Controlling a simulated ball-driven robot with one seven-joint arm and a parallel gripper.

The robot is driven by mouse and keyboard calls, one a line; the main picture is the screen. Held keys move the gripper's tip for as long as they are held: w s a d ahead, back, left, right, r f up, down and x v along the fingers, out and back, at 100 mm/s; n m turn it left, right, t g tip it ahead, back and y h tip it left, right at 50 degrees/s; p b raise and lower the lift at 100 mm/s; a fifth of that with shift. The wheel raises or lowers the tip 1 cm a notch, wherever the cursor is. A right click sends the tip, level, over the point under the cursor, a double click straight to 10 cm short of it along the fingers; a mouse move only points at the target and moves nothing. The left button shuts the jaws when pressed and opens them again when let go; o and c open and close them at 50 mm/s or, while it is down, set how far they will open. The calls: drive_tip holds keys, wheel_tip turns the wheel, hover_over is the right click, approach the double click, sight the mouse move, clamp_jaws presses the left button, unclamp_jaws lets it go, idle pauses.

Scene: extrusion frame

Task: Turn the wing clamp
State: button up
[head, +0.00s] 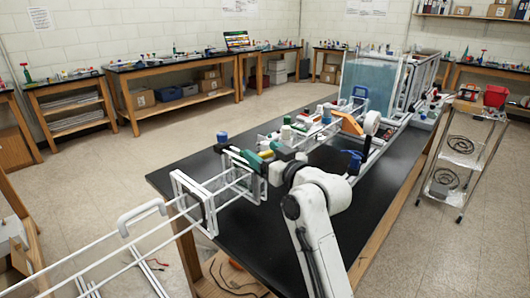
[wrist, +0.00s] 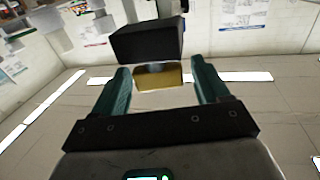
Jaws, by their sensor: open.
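My gripper (wrist: 158,65) is open in the wrist view, with its two teal fingers spread apart. A brass-coloured block (wrist: 158,77) shows between the fingers, with space on both sides. A larger black block (wrist: 147,40) sits just beyond and above it in the picture. These may be parts of the wing clamp, but its wings cannot be made out. In the head view my white arm reaches over the black table, its end near the white extrusion frame (head: 184,203). The arm hides part of that area, and the clamp cannot be picked out there.
The black table (head: 240,240) carries the frame, several small coloured items and a clear tank (head: 372,82) at its far end. An orange wedge (head: 351,124) stands mid-table. A wire cart (head: 460,160) stands at the right. The floor at the left is open.

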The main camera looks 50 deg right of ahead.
drive_tip(key=shift+c, duration=0.2)
drive_tip(key=c, duration=0.9)
